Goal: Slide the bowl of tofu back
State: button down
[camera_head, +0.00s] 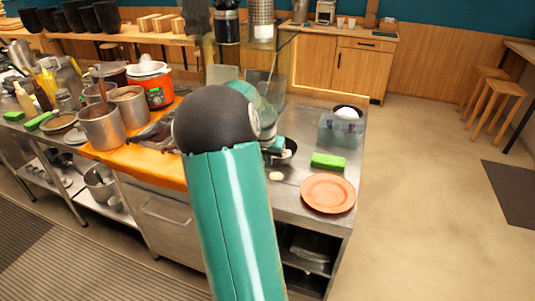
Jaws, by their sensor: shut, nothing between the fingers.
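My teal arm rises through the middle of the view, and its dark round joint hides part of the counter. My gripper (275,150) is small and partly hidden behind the arm, low over the steel counter; it is shut and holds nothing. A dark bowl (291,147) is right beside the gripper, mostly hidden; I cannot tell its contents or whether the gripper touches it. Another dark bowl with something white in it (348,112) sits at the counter's far right corner, by a clear container (340,128). I cannot tell which bowl holds tofu.
A green block (328,161) and an orange plate (328,193) are on the steel counter (300,205) near its right edge. A small pale piece (276,175) lies left of them. Steel pots (101,127) and an orange cooker (150,88) stand to the left. Open floor lies right.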

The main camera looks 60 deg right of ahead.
jog(key=x, duration=0.5)
jog(key=shift+d+f, duration=0.1)
jog(key=shift+d, duration=0.05)
jog(key=d, duration=0.2)
jog(key=shift+w+d, duration=0.25)
jog(key=shift+w, duration=0.05)
jog(key=shift+w+d, duration=0.1)
jog(key=shift+d, duration=0.4)
jog(key=shift+d, duration=0.1)
